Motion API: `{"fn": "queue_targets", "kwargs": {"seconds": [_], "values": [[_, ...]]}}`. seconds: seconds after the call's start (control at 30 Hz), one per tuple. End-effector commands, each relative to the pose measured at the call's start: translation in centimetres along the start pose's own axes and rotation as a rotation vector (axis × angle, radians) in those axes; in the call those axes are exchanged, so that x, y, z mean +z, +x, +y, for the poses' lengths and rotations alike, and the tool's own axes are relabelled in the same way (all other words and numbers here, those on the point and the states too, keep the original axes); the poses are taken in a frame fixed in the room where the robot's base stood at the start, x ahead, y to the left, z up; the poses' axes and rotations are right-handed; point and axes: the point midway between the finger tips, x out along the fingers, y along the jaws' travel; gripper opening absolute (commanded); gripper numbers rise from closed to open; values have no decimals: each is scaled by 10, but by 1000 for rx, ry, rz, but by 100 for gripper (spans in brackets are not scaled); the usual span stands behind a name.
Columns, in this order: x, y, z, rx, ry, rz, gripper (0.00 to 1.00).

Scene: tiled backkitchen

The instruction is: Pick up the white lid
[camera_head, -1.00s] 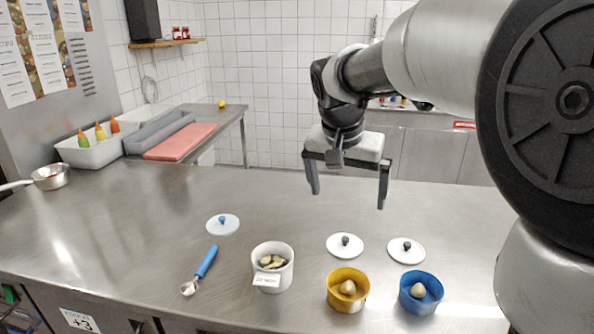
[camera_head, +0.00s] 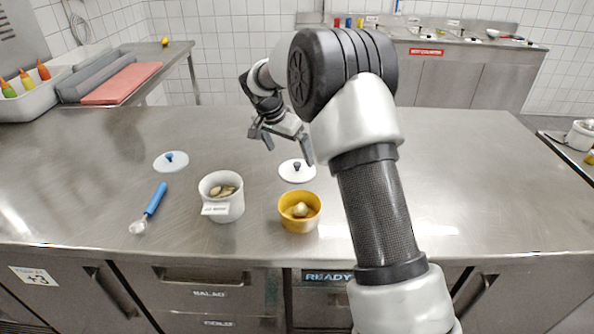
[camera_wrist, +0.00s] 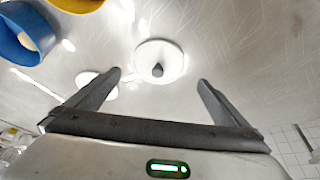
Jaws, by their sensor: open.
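A round white lid with a dark knob (camera_head: 291,176) lies flat on the steel counter behind the yellow bowl; in the wrist view the lid (camera_wrist: 172,50) sits ahead, between the fingertips. My gripper (camera_head: 288,152) is open and empty above and just behind this lid; both fingers (camera_wrist: 159,78) show apart in the wrist view. A second white lid (camera_wrist: 87,76) is partly covered by the left finger in the wrist view and hidden by my arm in the head view. A pale lid with a blue knob (camera_head: 163,165) lies farther left.
A yellow bowl (camera_head: 299,224), a white labelled pot (camera_head: 222,210) and a blue-handled scoop (camera_head: 155,200) stand or lie near the front edge. A blue bowl (camera_wrist: 12,46) shows in the wrist view. The counter's right side is clear.

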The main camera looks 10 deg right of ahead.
Motion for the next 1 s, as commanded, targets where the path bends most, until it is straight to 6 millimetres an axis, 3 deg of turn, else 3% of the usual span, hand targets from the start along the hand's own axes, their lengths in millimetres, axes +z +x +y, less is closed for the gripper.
{"fn": "queue_targets", "kwargs": {"seconds": [0.1, 0.37, 0.63, 0.87, 1.0], "values": [[0, 15, 0, 1, -1, -1, 100], [0, 30, 1, 1, 0, -1, 100], [0, 68, 3, 0, -1, -2, 100], [0, 72, 3, -2, 0, 0, 100], [0, 72, 3, -1, 0, 0, 81]]}}
